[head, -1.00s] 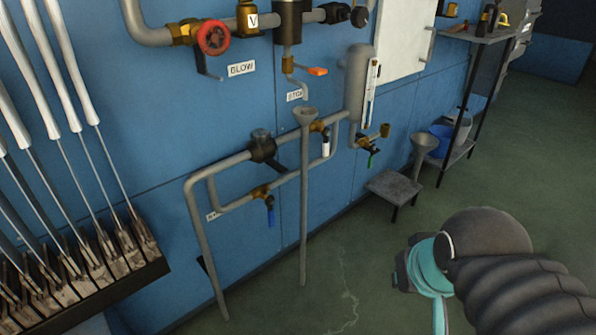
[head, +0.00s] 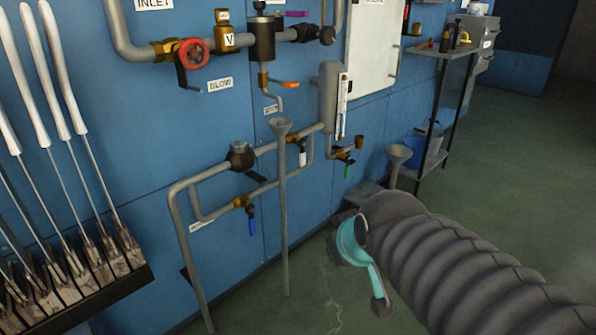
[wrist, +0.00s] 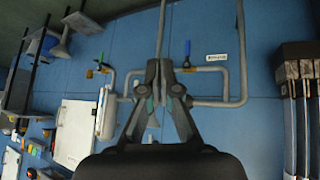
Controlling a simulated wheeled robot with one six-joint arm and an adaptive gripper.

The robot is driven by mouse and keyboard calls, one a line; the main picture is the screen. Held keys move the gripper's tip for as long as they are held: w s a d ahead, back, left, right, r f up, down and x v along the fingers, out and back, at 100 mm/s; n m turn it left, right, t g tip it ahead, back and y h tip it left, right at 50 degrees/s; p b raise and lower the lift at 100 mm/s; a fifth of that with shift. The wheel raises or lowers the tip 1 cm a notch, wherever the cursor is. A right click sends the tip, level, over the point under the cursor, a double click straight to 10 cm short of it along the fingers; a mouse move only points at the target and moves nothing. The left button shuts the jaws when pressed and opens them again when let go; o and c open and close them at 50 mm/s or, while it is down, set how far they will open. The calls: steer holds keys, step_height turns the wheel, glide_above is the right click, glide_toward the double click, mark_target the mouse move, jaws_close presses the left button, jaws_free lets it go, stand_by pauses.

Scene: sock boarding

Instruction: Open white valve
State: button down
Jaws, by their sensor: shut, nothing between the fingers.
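The white valve (head: 302,155) is a small white lever handle hanging down from a brass fitting on the grey pipe, just right of the funnel's standpipe (head: 284,210). In the wrist view, which looks upside down, I cannot make out the white handle; my fingers cover part of the pipework there. My gripper (wrist: 160,68) is shut and empty, its fingertips in front of the pipes. In the head view my arm's wrist with a teal ring is below and right of the valve, apart from it; the fingertips are not clear there.
A blue-handled valve (head: 252,226) hangs lower left, and a green-handled one (head: 348,170) to the right. A red handwheel (head: 193,53) and orange lever (head: 290,85) are above. A shelf rack (head: 440,100) stands right. Open floor (head: 480,210) lies at right.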

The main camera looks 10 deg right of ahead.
steer(key=w+a+f+n+t+b, duration=0.1)
steer(key=w+n+t+b, duration=0.15)
steer(key=w, duration=0.75)
steer(key=w+a+f+n+t+b, duration=0.1)
steer(key=w+f+n+t, duration=0.2)
steer(key=w, duration=0.8)
steer(key=n+t+h+b, duration=0.3)
steer(key=n+t+b, duration=0.15)
steer(key=n, duration=0.35)
glide_toward(302, 153)
steer(key=shift+t, duration=0.3)
steer(key=s+f, duration=0.1)
steer(key=s+a+f, duration=0.1)
steer(key=s+a+f+p, duration=0.1)
steer(key=shift+f, duration=0.4)
steer(key=w+d, duration=0.1)
steer(key=w, duration=0.8)
steer(key=shift+w+d+r, duration=0.2)
steer(key=shift+w+d, duration=0.1)
steer(key=shift+w, duration=0.05)
steer(key=shift+d, duration=0.1)
